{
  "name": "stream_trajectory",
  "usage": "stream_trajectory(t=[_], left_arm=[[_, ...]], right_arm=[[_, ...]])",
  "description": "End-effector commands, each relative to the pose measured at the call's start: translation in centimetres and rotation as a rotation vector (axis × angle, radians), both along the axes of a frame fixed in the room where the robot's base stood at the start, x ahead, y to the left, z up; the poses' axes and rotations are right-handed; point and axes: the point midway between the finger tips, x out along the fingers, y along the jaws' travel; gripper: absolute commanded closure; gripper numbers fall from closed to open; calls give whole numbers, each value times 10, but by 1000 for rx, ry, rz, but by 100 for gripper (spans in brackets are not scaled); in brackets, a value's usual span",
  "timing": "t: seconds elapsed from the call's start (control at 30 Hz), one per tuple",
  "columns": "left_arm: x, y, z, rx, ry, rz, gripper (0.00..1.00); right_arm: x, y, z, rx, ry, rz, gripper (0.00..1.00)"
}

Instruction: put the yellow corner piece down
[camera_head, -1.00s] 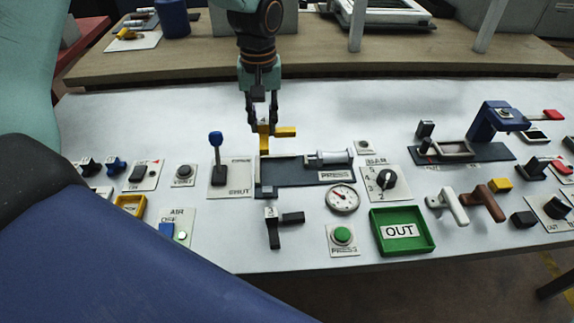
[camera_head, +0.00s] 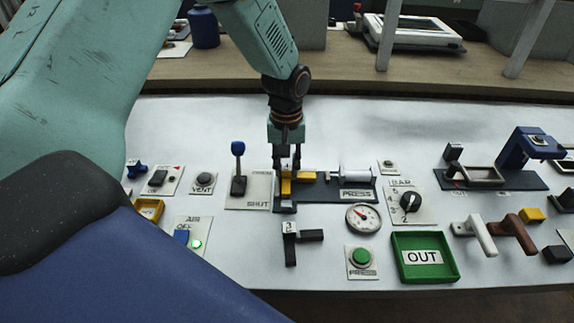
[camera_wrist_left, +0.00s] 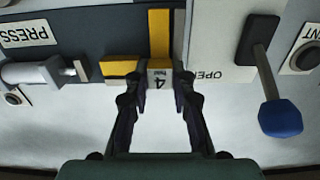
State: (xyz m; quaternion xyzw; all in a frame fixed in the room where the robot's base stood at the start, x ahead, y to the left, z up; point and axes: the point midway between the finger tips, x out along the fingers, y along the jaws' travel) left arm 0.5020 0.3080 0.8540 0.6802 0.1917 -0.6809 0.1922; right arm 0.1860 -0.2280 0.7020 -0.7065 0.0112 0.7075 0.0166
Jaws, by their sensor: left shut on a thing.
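The yellow corner piece (camera_head: 286,188) is an L shape at the left end of the dark press fixture (camera_head: 330,188). In the left wrist view the yellow corner piece (camera_wrist_left: 159,35) has one long arm and one short arm, with a block marked 4 at its corner. My left gripper (camera_head: 287,168) points down over it. In the wrist view the left gripper's fingers (camera_wrist_left: 158,82) are shut on the marked block. The piece is level and at or just above the fixture; I cannot tell whether it touches. My right gripper is not in view.
A silver cylinder (camera_head: 355,175) lies right of the piece. A blue-knobbed lever (camera_head: 238,160) stands close on the left. A black corner piece marked 3 (camera_head: 290,245) lies in front. A gauge (camera_head: 363,217) and a green OUT tray (camera_head: 424,277) are front right.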

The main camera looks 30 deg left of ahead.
Motion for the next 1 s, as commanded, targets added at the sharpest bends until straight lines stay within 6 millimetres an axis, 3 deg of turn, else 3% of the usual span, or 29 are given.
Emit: stream_trajectory(t=[0.3, 0.33, 0.6, 0.87, 1.0], left_arm=[[1, 0, -2, 0, 0, 0, 100], [1, 0, -2, 1, -1, 0, 75], [1, 0, -2, 1, -1, 0, 54], [1, 0, -1, 1, -1, 0, 54], [2, 0, 10, 0, -4, 0, 54]], right_arm=[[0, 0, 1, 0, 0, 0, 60], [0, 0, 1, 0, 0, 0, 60], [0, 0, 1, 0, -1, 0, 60], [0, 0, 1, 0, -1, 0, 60], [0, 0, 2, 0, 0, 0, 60]])
